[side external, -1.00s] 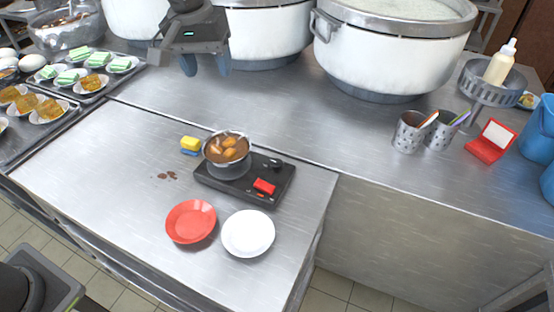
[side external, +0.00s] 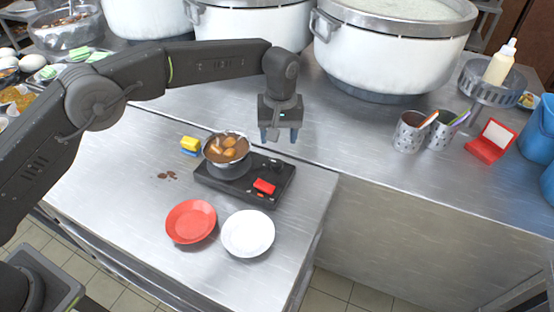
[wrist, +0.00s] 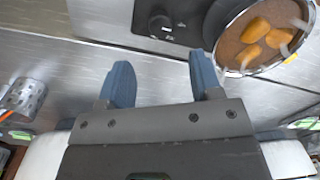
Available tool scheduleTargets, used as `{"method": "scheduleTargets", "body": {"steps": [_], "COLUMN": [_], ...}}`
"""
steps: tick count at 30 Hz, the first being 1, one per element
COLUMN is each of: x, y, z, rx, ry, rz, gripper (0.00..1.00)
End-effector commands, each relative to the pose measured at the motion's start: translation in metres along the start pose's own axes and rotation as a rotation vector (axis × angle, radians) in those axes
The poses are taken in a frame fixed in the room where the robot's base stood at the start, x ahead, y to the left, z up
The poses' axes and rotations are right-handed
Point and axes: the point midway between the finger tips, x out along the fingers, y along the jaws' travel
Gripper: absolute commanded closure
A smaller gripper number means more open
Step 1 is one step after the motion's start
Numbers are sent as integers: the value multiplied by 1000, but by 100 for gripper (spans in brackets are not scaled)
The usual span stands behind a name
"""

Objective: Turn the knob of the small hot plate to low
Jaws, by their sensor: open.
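The small hot plate (side external: 240,190) is a flat black unit on the steel counter. Its black knob (side external: 275,164) is at the back right corner of its top, and it also shows in the wrist view (wrist: 160,24). A red block (side external: 264,186) lies on the hot plate's front right part. A steel pot of brown soup with orange pieces (side external: 227,163) stands on the left part. My gripper (side external: 279,135) hangs above and behind the knob, fingers down, open and empty. In the wrist view my gripper's blue fingertips (wrist: 162,72) are apart, short of the knob. The knob's exact setting cannot be read.
A red plate (side external: 190,221) and a white plate (side external: 248,233) lie in front of the hot plate. A yellow and blue sponge (side external: 190,145) lies left of the pot. Large white stockpots (side external: 392,50) stand behind. Perforated steel cups (side external: 410,132) stand at the right.

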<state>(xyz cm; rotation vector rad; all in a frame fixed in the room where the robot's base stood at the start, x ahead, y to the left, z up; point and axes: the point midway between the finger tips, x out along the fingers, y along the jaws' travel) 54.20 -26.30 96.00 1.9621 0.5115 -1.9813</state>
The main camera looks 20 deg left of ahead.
Motion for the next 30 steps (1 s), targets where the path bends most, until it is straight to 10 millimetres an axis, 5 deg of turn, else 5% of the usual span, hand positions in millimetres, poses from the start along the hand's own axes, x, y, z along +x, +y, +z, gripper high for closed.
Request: {"method": "scheduleTargets", "body": {"steps": [6, 13, 26, 30], "x": [46, 78, 88, 88], "y": [-1, -1, 0, 0], "z": [0, 0, 0, 0], "rx": [0, 0, 0, 0], "ry": [-2, -1, 1, 1], "rz": [-2, -1, 1, 1], "gripper": [41, 41, 41, 54]}}
